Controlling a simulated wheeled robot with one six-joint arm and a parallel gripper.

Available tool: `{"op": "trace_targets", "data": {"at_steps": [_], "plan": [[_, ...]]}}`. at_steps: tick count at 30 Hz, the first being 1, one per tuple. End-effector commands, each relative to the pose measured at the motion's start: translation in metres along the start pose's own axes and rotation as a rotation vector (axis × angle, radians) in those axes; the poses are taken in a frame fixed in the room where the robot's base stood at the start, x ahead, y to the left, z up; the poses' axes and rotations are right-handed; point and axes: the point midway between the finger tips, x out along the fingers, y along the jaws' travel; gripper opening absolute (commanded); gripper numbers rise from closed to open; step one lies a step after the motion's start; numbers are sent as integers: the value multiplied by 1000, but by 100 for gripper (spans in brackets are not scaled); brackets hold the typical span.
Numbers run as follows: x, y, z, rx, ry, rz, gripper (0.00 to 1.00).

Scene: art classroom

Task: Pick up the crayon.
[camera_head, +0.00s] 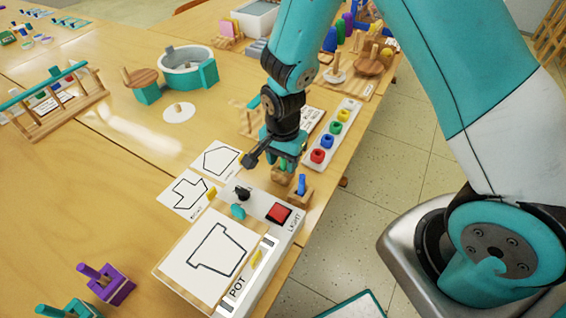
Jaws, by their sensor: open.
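My gripper (273,160) hangs from the teal arm above the table's right part, just behind a white box. Its jaws are open, and the far finger is partly hidden. I cannot tell which piece is the crayon. A small blue stick (301,185) stands upright in a wooden block (299,194), slightly right of and in front of the gripper. A small yellow piece (257,257) lies on the white box (262,216) near its label. Another yellow piece (211,193) is by the outline cards. I see nothing held between the jaws.
A red button (279,213) and a black knob sit on the box. A white strip with coloured rings (336,129) lies behind the gripper. A purple holder (111,287) is at front left. The table's right edge is close, with floor beyond. The left-front table is mostly clear.

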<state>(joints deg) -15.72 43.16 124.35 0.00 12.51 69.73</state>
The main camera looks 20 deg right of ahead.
Motion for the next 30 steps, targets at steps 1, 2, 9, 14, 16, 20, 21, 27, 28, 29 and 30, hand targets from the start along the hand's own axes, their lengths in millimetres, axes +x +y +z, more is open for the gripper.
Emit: {"op": "trace_targets", "data": {"at_steps": [1,2,9,14,16,20,21,27,28,29,30], "plan": [[3,0,0,0,0,0,44],[3,0,0,0,0,-1,44],[3,0,0,0,0,-1,33],[3,0,0,0,0,-1,0],[3,0,0,0,0,-1,0],[3,0,0,0,0,-1,0],[3,0,0,0,0,-1,0],[-4,0,0,0,1,-2,0],[-7,-1,0,0,1,-2,0],[-10,-1,0,0,1,-3,0],[-15,-1,0,0,1,-4,0]]}}
